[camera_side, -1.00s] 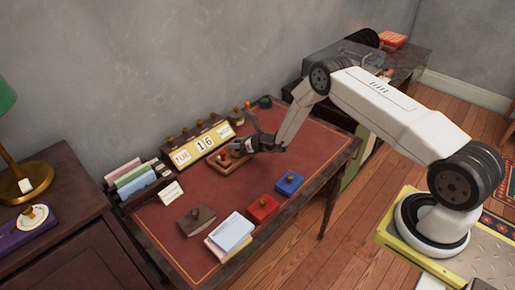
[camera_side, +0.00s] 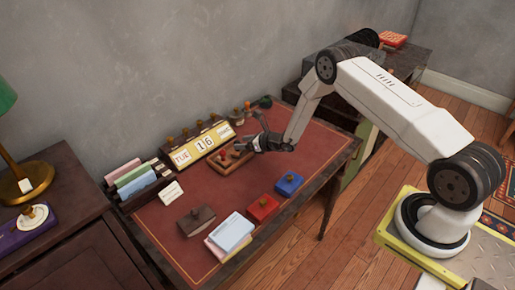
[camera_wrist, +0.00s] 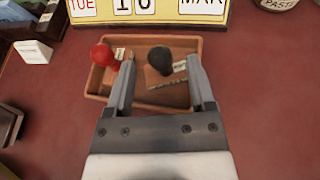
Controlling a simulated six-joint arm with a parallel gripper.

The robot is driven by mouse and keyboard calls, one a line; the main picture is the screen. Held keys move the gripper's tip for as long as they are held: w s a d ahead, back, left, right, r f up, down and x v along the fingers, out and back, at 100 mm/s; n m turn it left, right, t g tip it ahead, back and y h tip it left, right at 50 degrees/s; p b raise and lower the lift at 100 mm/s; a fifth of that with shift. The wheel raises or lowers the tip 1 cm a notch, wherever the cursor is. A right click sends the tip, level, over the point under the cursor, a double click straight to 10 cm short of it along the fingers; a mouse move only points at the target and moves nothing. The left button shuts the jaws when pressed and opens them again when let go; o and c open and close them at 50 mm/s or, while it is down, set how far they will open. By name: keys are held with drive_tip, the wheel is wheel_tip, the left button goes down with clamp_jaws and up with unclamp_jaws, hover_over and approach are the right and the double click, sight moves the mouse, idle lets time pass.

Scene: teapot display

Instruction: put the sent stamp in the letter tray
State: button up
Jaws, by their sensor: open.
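A shallow brown wooden tray (camera_side: 224,169) (camera_wrist: 196,44) stands on the red desk top in front of the calendar. In the wrist view it holds a red-knobbed stamp (camera_wrist: 104,56) on the left and a black-knobbed stamp (camera_wrist: 160,62) right of centre. Each has a small white label, too small to read for sure, so I cannot tell which is the sent stamp. The red knob (camera_side: 224,155) also shows in the side view. My gripper (camera_wrist: 160,66) (camera_side: 250,145) is open above the tray's near side, its fingers either side of the black-knobbed stamp, apparently not touching it.
The yellow calendar (camera_side: 204,145) stands close behind the tray. A dark holder with upright envelopes (camera_side: 136,180) and a white card (camera_side: 171,192) are to the left. A brown block (camera_side: 196,220), letters (camera_side: 231,232), a red pad (camera_side: 262,208) and a blue pad (camera_side: 289,183) lie in front.

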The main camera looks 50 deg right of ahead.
drive_tip(key=v, duration=0.9)
drive_tip(key=shift+a+r, duration=0.1)
drive_tip(key=shift+a, duration=0.05)
idle(0.5)
drive_tip(key=s+a+r+n+g+y, duration=0.2)
drive_tip(key=s+a+r+n+g, duration=0.25)
drive_tip(key=a+n, duration=0.2)
drive_tip(key=s+a+r+n+g+y, duration=0.2)
drive_tip(key=s+a+r+n+g, duration=0.1)
drive_tip(key=s+a+n+g, duration=0.25)
drive_tip(key=s+r+n+h, duration=0.4)
drive_tip(key=s+n, duration=0.2)
drive_tip(key=n, duration=0.5)
drive_tip(key=s+d+r+n+h, duration=0.1)
drive_tip(key=s+r+n+h, duration=0.3)
drive_tip(key=s+n, duration=0.3)
drive_tip(key=r+n, duration=0.1)
drive_tip(key=n, duration=0.2)
drive_tip(key=shift+n, duration=0.4)
